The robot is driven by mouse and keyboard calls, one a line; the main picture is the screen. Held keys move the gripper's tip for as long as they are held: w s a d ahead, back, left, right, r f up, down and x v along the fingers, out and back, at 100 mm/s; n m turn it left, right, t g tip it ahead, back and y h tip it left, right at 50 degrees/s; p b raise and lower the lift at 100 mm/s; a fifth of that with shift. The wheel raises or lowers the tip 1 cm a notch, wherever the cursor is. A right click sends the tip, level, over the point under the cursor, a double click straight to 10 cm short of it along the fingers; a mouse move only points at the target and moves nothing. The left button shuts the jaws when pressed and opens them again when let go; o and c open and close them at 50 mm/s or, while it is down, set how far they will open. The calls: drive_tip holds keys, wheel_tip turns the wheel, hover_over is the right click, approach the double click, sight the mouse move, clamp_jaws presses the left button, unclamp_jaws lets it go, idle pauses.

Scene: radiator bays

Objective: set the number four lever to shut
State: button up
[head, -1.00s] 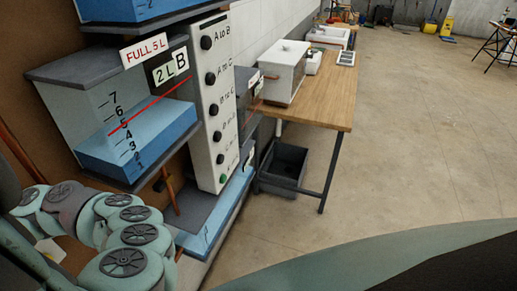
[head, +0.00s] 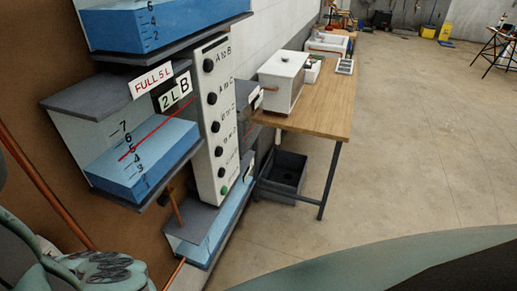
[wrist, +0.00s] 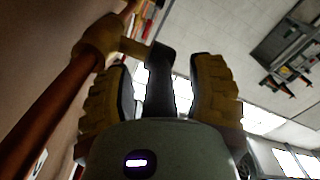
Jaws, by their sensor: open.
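In the wrist view my gripper (wrist: 160,95) is open, with one ridged, yellowish finger on each side. A dark lever (wrist: 160,80) sits between the fingers, with a gap to the right finger; whether it touches the left one I cannot tell. The lever joins a brass-coloured valve body (wrist: 98,40) on a copper pipe (wrist: 55,105) at the left. No number on the lever can be read. In the head view the gripper and this lever are out of sight; part of my arm shows at the lower left.
In the head view, a tank (head: 135,165) of blue liquid marked "2 L B" hangs on the wall beside a white button panel (head: 213,125). A copper pipe (head: 40,185) runs at the left. A wooden bench (head: 325,110) stands beyond, with a dark bin (head: 283,175) beneath.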

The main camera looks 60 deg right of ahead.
drive_tip(key=shift+c, duration=0.3)
clamp_jaws()
drive_tip(key=shift+w+f+b, duration=0.2)
drive_tip(key=shift+b, duration=0.3)
